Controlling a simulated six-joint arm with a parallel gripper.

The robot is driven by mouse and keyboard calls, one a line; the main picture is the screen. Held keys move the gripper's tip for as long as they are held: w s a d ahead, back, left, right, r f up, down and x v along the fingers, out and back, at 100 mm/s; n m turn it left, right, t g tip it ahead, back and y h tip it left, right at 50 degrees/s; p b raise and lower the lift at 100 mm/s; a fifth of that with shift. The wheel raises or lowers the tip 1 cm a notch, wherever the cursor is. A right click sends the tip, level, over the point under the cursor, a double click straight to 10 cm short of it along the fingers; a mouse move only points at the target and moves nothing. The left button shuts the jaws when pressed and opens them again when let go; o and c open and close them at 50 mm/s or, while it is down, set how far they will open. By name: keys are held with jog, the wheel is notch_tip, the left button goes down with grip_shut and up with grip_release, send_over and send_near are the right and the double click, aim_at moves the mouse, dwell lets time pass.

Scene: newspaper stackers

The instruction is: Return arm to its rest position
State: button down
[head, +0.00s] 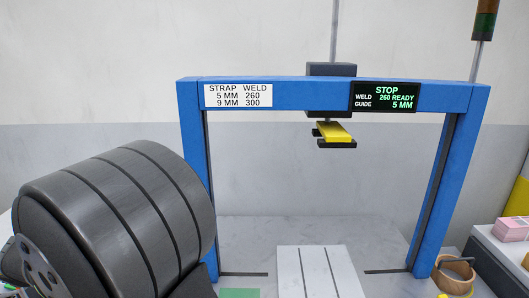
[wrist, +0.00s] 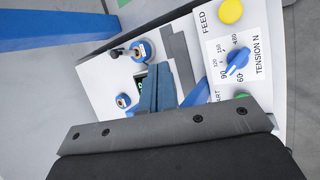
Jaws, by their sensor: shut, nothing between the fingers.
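My gripper (wrist: 154,78) shows in the wrist view, its two blue-grey fingers side by side and shut with nothing between them. It points over a white control panel (wrist: 215,85) with a yellow FEED button (wrist: 230,11), a blue TENSION N knob (wrist: 237,62) and a green button (wrist: 242,101) partly hidden by my gripper's mount. A small dark display with green characters is mostly hidden behind the fingers. I cannot tell the exact height of the fingers above the panel. In the head view my dark grey arm fills the lower left, and the gripper is out of sight.
A blue strapping arch (head: 330,92) stands over the grey table. It carries a STRAP WELD label (head: 238,95) and a STOP display (head: 386,97). A yellow block (head: 334,132) hangs beneath its top beam. A white slotted plate (head: 318,272) lies below. A strap roll (head: 453,274) sits right.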

jog(key=w+a+f+m+g+y, duration=0.1)
jog(key=w+f+m+g+y, duration=0.3)
jog(key=w, duration=0.8)
jog(key=w+a+r+m+g, duration=0.15)
jog(key=w+m, duration=0.45)
jog(key=w, duration=0.6)
jog(key=shift+w+a+f+n+g+h, duration=0.1)
jog(key=shift+f+n+h, duration=0.1)
jog(key=shift+f+n, duration=0.6)
jog(key=shift+s+a+f+n+g+h, duration=0.15)
jog(key=shift+f+n, duration=0.25)
jog(key=shift+f, duration=0.7)
jog(key=shift+w+f+n+g+h, duration=0.15)
jog(key=shift+f+n+h, duration=0.1)
jog(key=shift+f+n, duration=0.55)
jog(key=shift+f, duration=0.15)
